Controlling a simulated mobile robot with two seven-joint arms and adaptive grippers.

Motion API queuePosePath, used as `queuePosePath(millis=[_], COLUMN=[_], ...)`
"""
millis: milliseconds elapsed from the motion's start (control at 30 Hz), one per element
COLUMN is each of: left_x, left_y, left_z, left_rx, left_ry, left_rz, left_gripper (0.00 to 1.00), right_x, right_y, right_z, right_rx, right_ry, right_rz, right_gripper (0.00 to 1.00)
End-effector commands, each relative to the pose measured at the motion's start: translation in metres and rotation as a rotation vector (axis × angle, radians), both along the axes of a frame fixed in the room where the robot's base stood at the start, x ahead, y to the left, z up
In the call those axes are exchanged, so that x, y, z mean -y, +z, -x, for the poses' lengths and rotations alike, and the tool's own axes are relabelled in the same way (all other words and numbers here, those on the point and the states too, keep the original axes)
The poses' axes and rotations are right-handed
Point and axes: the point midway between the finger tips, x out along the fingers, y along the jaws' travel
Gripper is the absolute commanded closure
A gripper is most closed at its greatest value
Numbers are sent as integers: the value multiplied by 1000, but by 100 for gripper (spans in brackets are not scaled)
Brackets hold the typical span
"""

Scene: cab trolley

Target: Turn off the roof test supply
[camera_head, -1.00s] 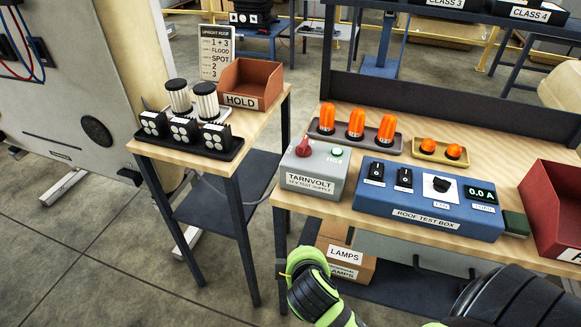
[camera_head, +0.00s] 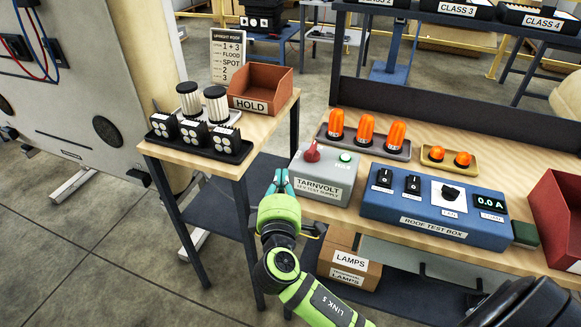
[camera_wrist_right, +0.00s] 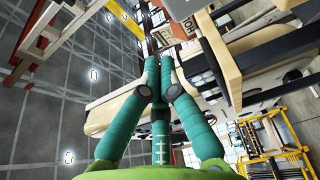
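The grey TARNVOLT test supply (camera_head: 325,188) stands at the left end of the wooden bench. My right gripper (camera_head: 280,178), with teal fingers, is just left of the supply, apart from the knob. In the right wrist view its fingertips (camera_wrist_right: 160,72) are together with nothing between them. My left gripper is out of view.
Orange beacons stand in trays (camera_head: 362,147) behind the supply and test box. A side table to the left holds work lamps on a black tray (camera_head: 201,146) and a red HOLD bin (camera_head: 262,83). A gap separates table and bench. A red bin (camera_head: 556,213) is at the right.

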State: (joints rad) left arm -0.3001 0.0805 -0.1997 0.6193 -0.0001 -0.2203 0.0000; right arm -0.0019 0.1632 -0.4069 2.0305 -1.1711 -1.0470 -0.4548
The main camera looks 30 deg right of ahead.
Motion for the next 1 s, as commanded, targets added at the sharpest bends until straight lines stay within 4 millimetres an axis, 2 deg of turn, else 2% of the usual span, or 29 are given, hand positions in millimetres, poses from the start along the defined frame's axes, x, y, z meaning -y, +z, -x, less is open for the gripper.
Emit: queuePosePath(millis=[467, 700, 1000], left_x=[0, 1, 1], left_y=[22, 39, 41], left_z=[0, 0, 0], left_rx=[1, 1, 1], left_ry=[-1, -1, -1], left_rz=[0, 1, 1], left_gripper=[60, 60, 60], right_x=[47, 66, 72], right_y=[4, 3, 1], right_z=[-79, -54, -47], right_rx=[1, -1, 1], right_ry=[-4, -1, 0], right_rz=[2, 0, -2], right_gripper=[100, 100, 100])
